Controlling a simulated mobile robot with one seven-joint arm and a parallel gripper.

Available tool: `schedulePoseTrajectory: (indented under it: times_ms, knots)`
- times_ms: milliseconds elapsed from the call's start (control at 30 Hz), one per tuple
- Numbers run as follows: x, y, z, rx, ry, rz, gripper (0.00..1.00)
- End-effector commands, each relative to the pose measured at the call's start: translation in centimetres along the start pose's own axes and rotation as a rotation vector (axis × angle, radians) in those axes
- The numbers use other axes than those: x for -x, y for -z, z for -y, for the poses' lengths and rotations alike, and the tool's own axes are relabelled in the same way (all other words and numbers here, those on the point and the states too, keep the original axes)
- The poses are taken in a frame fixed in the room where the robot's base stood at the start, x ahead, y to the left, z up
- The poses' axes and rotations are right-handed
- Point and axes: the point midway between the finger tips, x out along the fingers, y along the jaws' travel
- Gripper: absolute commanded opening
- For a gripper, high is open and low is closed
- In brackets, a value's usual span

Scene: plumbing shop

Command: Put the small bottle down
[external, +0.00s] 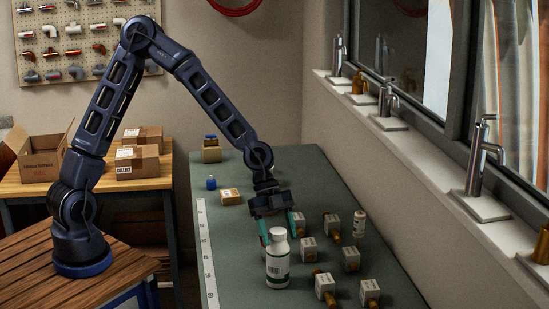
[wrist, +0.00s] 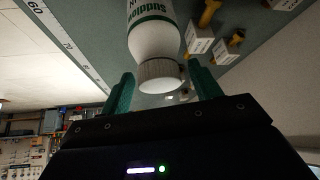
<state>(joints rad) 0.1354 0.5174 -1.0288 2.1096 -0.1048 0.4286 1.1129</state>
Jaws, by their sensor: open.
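A white bottle (external: 278,264) with a green-printed label and a ribbed cap stands upright on the green bench top. It also shows in the wrist view (wrist: 153,38), its cap end towards my gripper. My gripper (external: 278,231) is above and around the cap, pointing down. Its two teal fingers are apart, one on each side of the cap in the wrist view, with visible gaps. Whether the bottle's base rests fully on the bench is hidden from the wrist camera.
Several small white boxes with brass fittings (external: 351,259) lie right of the bottle. A ruler strip (external: 207,255) runs along the left edge.

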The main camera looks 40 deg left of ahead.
Motion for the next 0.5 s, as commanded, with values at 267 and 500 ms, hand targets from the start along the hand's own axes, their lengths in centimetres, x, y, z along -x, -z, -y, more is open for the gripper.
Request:
schedulePoseTrajectory:
  times_ms: [267, 500]
  knots:
    - [2.6, -0.1, 0.1, 0.002, 0.003, 0.0, 0.63]
    - [5.4, -0.1, 0.1, 0.002, 0.002, 0.0, 0.63]
